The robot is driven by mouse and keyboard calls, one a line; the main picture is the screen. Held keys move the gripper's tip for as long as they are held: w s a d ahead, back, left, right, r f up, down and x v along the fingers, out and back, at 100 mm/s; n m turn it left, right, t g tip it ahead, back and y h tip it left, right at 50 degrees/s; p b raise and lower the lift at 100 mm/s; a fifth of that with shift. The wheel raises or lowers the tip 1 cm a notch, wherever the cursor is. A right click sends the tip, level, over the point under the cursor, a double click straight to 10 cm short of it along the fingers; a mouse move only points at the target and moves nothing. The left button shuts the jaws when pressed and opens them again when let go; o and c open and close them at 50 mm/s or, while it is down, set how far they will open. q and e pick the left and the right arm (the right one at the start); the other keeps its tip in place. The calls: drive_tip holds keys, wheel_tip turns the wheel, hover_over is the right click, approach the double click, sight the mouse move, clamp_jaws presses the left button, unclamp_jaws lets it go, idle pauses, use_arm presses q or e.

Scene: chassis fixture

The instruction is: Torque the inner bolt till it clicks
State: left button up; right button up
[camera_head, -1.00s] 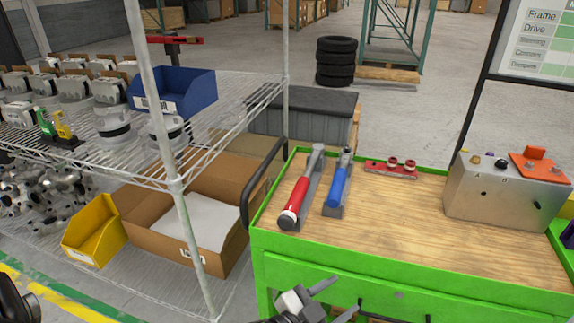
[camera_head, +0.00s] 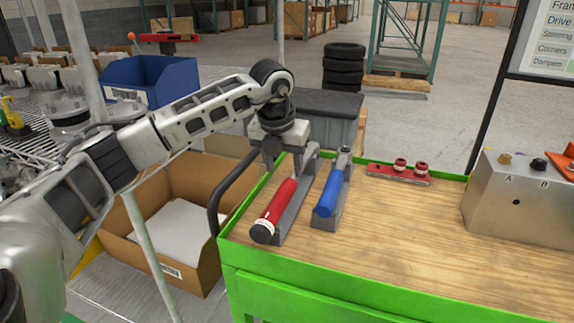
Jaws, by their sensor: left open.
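A red-handled torque wrench (camera_head: 275,206) lies in a grey holder at the left of the wooden bench top. A blue-handled wrench (camera_head: 329,193) lies in its own holder just right of it. My left arm reaches in from the left, and my left gripper (camera_head: 284,160) points down at the far end of the red-handled wrench, fingers open. The hand partly hides that wrench's head, and I cannot tell whether the fingers touch it. My right gripper is not in view.
The green cart (camera_head: 300,284) has clear wood to the right of the wrenches. A red fixture (camera_head: 399,173) sits at its back edge and a metal box (camera_head: 515,205) at the right. A wire shelf with a blue bin (camera_head: 152,80) and a cardboard box (camera_head: 160,262) stand left.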

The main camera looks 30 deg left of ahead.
sight(285, 186)
use_arm(q)
drive_tip(key=shift+a+f, duration=0.15)
drive_tip(key=shift+a, duration=0.15)
drive_tip(key=shift+w+f+b, duration=0.1)
drive_tip(key=shift+f+b, duration=0.25)
drive_tip(key=shift+b, duration=0.15)
drive_tip(key=b+x, duration=0.4)
drive_tip(key=x, duration=0.3)
drive_tip(key=shift+b+x, duration=0.55)
drive_tip(key=shift+x, duration=0.3)
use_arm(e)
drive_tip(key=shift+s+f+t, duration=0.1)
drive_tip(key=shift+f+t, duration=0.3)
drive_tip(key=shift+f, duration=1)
use_arm(q)
clamp_jaws()
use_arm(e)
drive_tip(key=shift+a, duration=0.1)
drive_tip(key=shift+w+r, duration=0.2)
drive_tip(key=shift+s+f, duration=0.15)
